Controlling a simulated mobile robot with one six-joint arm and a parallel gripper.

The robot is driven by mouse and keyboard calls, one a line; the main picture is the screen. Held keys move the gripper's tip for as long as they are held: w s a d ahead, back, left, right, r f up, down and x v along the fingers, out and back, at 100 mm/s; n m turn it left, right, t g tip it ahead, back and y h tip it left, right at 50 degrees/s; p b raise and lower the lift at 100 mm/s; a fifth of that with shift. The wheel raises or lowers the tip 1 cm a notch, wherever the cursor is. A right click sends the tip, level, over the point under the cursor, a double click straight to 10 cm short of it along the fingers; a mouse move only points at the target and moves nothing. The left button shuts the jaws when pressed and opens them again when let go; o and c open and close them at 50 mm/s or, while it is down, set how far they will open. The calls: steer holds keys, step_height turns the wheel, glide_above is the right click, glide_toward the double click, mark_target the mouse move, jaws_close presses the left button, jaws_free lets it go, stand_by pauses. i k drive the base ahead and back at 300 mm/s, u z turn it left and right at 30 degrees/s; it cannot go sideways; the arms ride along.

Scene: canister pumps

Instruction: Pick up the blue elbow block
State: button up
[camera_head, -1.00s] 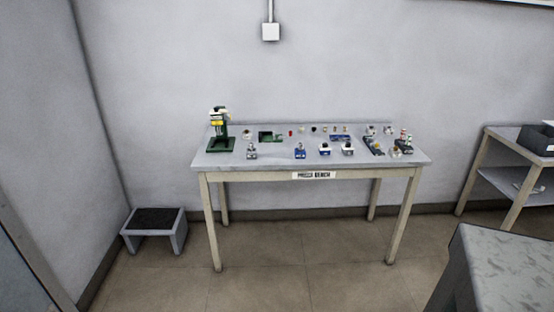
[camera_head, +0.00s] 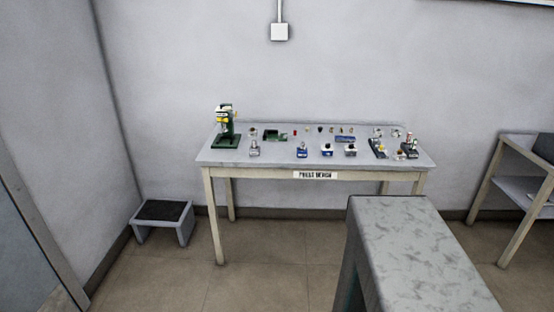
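Several small parts stand on the press bench (camera_head: 270,162) across the room. A small blue part (camera_head: 302,152) stands near its front middle. Two blue-and-white parts (camera_head: 326,150) (camera_head: 350,150) stand just to its right, and a flat blue piece (camera_head: 346,139) lies behind them. All are too small for me to tell which is the blue elbow block. My gripper is not in view.
A green press (camera_head: 226,128) stands at the bench's left end. A step stool (camera_head: 163,212) is on the floor at left. A large grey mottled-top block (camera_head: 420,250) fills the near right. A shelf table (camera_head: 530,185) stands at far right. Floor is clear at left centre.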

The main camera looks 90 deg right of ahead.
mark_target(300, 154)
steer(key=u, duration=0.55)
steer(key=k, duration=1.9)
steer(key=z, duration=1.25)
